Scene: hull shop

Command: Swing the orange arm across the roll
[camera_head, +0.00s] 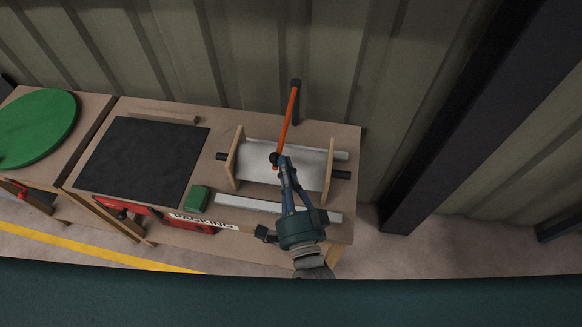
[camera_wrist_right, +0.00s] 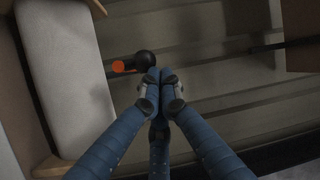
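The orange arm (camera_head: 287,122) is a thin bar on a dark post at the bench's back edge. It reaches toward me over the pale roll (camera_head: 300,163), and its black knob (camera_head: 274,158) is above the roll's left part. The roll lies between two wooden end plates. My right gripper (camera_head: 281,160) points away from me, its fingertips together beside the knob. In the wrist view the closed fingertips (camera_wrist_right: 159,77) partly overlap the black knob (camera_wrist_right: 146,60); whether they touch it I cannot tell. A short orange piece (camera_wrist_right: 119,66) shows left of it. My left gripper is out of view.
A dark mat (camera_head: 143,157) and a small green block (camera_head: 197,198) lie left of the roll. A pale metal bar (camera_head: 240,204) runs in front of it. A green disc (camera_head: 38,128) is at far left. A corrugated wall (camera_head: 230,60) stands behind, a dark post (camera_head: 440,130) right.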

